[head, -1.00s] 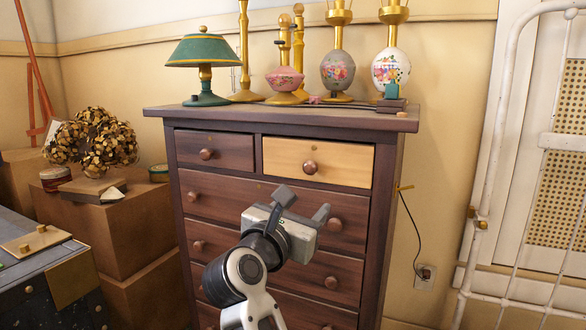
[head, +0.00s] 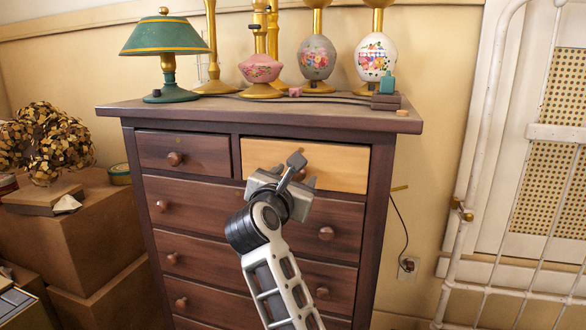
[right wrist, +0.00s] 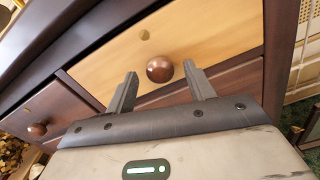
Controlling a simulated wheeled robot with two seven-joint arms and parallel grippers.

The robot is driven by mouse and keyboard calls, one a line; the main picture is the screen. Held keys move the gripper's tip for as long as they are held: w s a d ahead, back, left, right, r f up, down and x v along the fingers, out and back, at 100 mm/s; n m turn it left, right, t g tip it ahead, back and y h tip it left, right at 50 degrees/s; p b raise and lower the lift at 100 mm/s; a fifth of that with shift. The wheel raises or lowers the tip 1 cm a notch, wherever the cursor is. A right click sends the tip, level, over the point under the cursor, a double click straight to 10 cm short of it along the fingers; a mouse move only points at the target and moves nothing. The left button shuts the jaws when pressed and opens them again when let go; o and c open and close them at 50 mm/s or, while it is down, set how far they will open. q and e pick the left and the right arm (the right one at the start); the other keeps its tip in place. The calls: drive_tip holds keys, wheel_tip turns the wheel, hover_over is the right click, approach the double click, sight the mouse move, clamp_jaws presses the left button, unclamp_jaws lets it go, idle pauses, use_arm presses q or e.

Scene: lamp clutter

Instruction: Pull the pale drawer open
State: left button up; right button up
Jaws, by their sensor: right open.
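The pale drawer (head: 340,166) is the light wooden one at the top right of the dark dresser (head: 112,110). It looks shut, flush with its frame. Its round brown knob (right wrist: 159,69) shows clearly in the right wrist view; in the head view my gripper largely covers it. My right gripper (head: 304,170) is open and empty in front of the drawer. In the right wrist view its fingers (right wrist: 160,78) point at the drawer, with the knob between the tips in the picture. I cannot tell whether the tips reach around it. My left gripper is not in view.
A green lamp (head: 166,50) and several floral lamps, such as the white one (head: 375,58), stand on the dresser top. Boxes with a gold-brown leafy wreath (head: 42,140) are at left. A white metal frame (head: 470,175) stands at right.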

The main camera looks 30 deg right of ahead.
drive_tip(key=shift+x, duration=1)
clamp_jaws()
drive_tip(key=shift+s+a, duration=0.1)
